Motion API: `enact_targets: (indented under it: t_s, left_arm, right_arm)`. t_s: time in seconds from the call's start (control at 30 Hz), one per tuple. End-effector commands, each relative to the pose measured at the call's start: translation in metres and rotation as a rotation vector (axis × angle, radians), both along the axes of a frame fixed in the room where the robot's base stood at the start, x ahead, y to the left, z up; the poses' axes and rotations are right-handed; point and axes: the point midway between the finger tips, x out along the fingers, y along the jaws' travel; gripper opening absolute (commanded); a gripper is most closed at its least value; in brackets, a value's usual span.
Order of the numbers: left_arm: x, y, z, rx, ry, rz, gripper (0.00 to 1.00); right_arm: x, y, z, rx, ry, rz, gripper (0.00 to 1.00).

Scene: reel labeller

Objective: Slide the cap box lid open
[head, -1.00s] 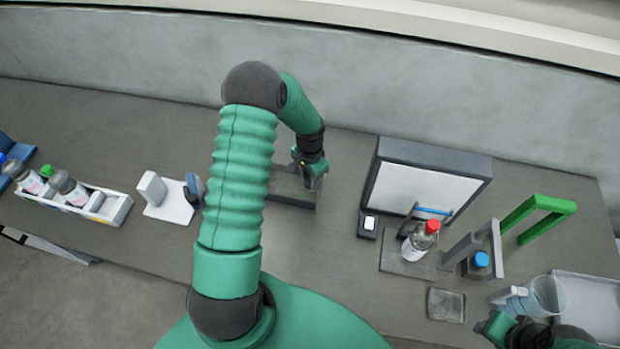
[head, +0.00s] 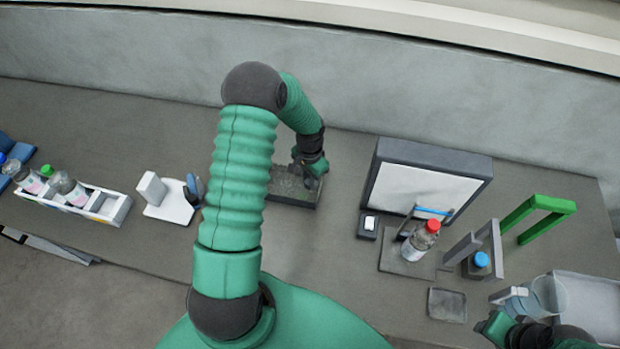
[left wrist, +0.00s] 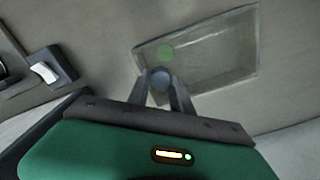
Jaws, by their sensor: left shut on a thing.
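The cap box (head: 293,203) is a low, dark, rectangular box at the back of the bench, left of the big screen. In the left wrist view it shows as a pale, see-through rectangle (left wrist: 225,65), with a blurred green round shape (left wrist: 166,51) inside or under the lid. My left gripper (head: 313,180) is down at the box's right end. In the left wrist view its fingers (left wrist: 160,85) are closed on a small grey-blue round knob (left wrist: 160,77) at the box's near edge. How far the lid is open I cannot tell. My right gripper (head: 508,295) is partly in view by a clear beaker.
The framed white panel (head: 425,190) stands right of the box, with a small device (head: 368,226) at its foot. A red-capped bottle (head: 420,242) stands before it. A white stand (head: 170,203) and bottle rack (head: 105,208) are left.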

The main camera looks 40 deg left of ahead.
Motion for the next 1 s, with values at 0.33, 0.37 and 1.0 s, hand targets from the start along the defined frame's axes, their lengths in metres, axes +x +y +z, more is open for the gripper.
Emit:
enact_targets:
  t_s: [0.33,0.37,1.0]
  left_arm:
    - [0.036,-0.06,-0.001,0.001,-0.006,-0.006,0.0]
    - [0.039,-0.066,-0.001,0.001,-0.006,-0.006,0.0]
    - [0.053,-0.093,0.002,0.001,-0.005,0.001,0.41]
  right_arm:
    - [0.0,0.0,-0.012,0.0,0.0,0.0,0.36]
    - [0.0,0.0,-0.013,0.0,0.0,0.0,0.36]
    - [0.0,0.0,-0.016,0.0,0.0,0.0,0.36]
